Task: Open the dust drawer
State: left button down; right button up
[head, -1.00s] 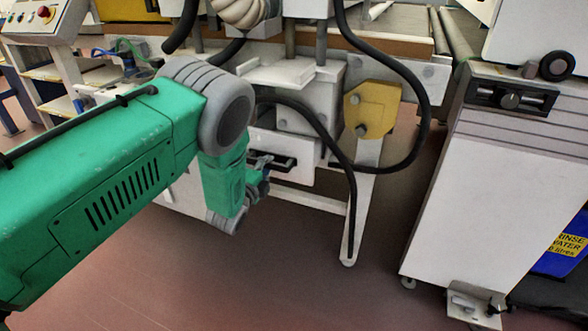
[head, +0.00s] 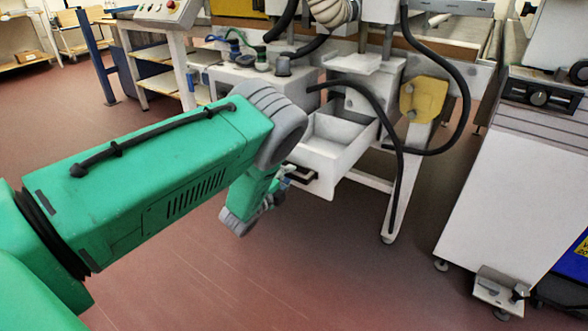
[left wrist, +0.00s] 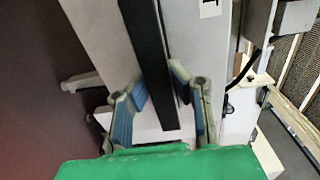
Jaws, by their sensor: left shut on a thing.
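The dust drawer (head: 326,178) is a pale box under the machine, pulled out so that its open top and empty-looking inside show in the head view. Its dark bar handle (head: 304,176) is on the front face. My left gripper (head: 286,180) is at this handle, partly hidden behind my green forearm. In the left wrist view, the black handle (left wrist: 153,60) runs between the two fingers of my left gripper (left wrist: 158,88), which is shut on it. The pale drawer front (left wrist: 108,38) lies beyond. My right gripper is not in view.
A black hose (head: 392,140) hangs down in front of the machine, right of the drawer. A yellow bracket (head: 423,101) and a white leg stand there too. A white cabinet (head: 500,190) is at the right. The red floor (head: 300,265) before the drawer is clear.

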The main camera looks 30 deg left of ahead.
pick_arm(q)
jog(key=shift+s+a+f, duration=0.15)
jog(key=shift+s+a, duration=0.15)
jog(key=shift+s, duration=0.2)
jog(key=c, duration=1.4)
grip_release()
jog(key=shift+w, duration=0.1)
jog(key=s, duration=1.2)
jog(key=shift+a, duration=0.25)
jog(key=shift+f, duration=0.15)
